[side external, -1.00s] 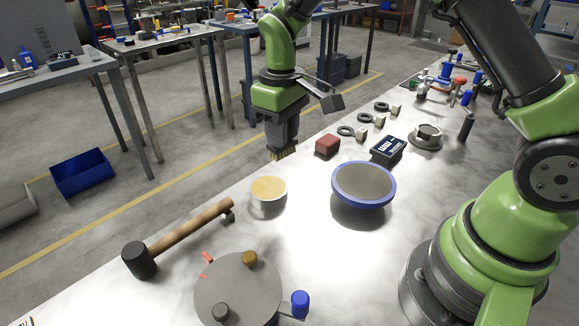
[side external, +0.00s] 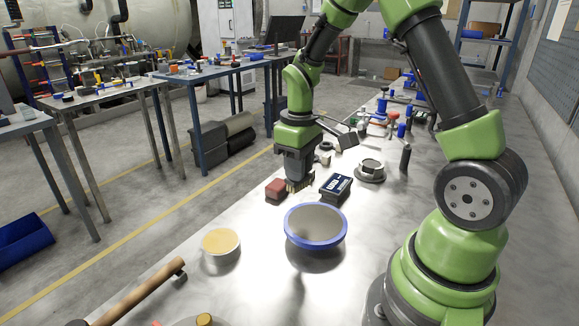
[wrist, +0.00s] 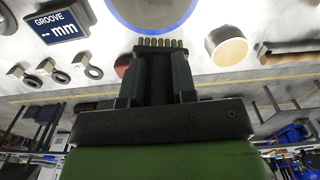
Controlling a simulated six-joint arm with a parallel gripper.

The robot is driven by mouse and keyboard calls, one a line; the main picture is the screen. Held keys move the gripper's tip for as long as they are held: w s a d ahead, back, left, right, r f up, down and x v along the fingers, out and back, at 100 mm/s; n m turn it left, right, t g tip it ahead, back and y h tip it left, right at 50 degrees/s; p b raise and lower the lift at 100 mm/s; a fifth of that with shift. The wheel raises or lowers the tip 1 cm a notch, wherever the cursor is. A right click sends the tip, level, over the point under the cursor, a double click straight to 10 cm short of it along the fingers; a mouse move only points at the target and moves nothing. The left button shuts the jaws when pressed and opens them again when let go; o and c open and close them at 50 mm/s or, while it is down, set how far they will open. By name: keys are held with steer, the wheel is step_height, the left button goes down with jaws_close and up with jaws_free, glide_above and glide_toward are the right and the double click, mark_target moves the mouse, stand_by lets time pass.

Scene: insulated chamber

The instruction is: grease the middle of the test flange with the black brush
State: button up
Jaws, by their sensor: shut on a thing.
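My gripper (side external: 297,160) is shut on the black brush (wrist: 157,75), which points down with its tan bristles (side external: 297,186). In the side view the bristles are just behind the blue-rimmed round piece with a grey face (side external: 316,224). In the wrist view they show just outside its blue rim (wrist: 155,29). This piece may be the test flange; I cannot tell for certain. A round tin with a tan top (side external: 220,241), perhaps the grease, stands to its left, and shows in the wrist view (wrist: 227,46).
A dark red block (side external: 276,188) is close left of the brush. A gauge box marked GROOVE (side external: 336,187) and a grey hub (side external: 370,170) stand to the right. A wooden-handled hammer (side external: 140,293) lies at front left. Bench is clear right of the blue-rimmed piece.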

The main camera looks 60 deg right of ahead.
mark_target(302, 188)
steer(key=shift+f, duration=3.45)
steer(key=shift+s+f, duration=0.25)
steer(key=shift+s+r, duration=0.2)
steer(key=shift+s, duration=1.6)
steer(key=shift+s+r, duration=0.15)
steer(key=shift+s, duration=1.65)
steer(key=shift+w+r, duration=0.15)
steer(key=shift+w, duration=1.8)
steer(key=shift+w+r, duration=0.15)
steer(key=shift+w, duration=1.8)
steer(key=shift+d, duration=0.75)
steer(key=shift+s, duration=3.9)
steer(key=shift+w+r, duration=0.1)
steer(key=shift+w, duration=3.85)
steer(key=shift+s+r, duration=0.1)
steer(key=shift+r, duration=3.15)
